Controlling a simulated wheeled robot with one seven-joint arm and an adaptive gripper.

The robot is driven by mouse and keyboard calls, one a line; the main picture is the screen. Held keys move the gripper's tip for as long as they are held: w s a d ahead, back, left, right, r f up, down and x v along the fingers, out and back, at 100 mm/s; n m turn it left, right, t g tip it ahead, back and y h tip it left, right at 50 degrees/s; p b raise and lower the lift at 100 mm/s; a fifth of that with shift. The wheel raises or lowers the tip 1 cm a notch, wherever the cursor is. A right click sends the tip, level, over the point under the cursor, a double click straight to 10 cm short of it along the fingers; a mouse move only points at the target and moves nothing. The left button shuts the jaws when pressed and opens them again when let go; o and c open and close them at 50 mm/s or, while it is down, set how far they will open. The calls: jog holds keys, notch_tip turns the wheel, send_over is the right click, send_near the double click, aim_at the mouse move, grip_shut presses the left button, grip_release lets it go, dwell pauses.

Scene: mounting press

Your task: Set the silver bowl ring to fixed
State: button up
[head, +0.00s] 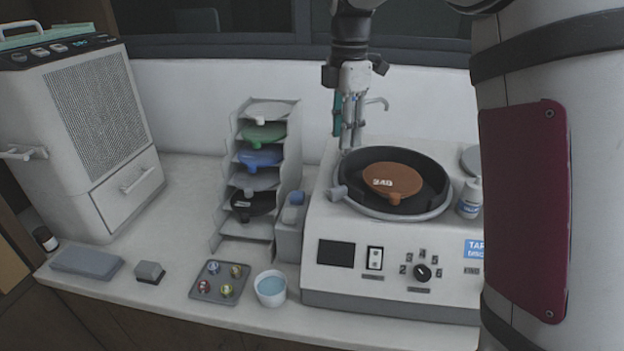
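The silver bowl ring (392,216) runs around the outside of a black bowl (425,204) on top of the white machine (330,225). A small grey knob (337,193) sticks out at the ring's left side. A brown disc (391,180) with a "240" label lies in the bowl. My gripper (348,143) points down above the bowl's back left edge, apart from the knob. Its fingers are small and seen from the side, so their opening is unclear. Any markings for the ring's settings cannot be made out.
A tap (377,103) stands behind the bowl and a bottle (470,198) to its right. A rack (247,215) of coloured discs stands left. A tray (204,291) and a cup (270,289) sit in front. My arm hides the right side.

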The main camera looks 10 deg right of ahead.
aim_at(338, 189)
jog(key=shift+n, duration=0.3)
jog(key=f+p, duration=0.1)
jog(key=f, duration=0.8)
jog(key=f+p, duration=0.1)
jog(key=f, duration=0.4)
jog(key=shift+w+a+f+p, duration=0.1)
jog(key=shift+w+a+p, duration=0.15)
jog(key=shift+p, duration=0.05)
grip_shut()
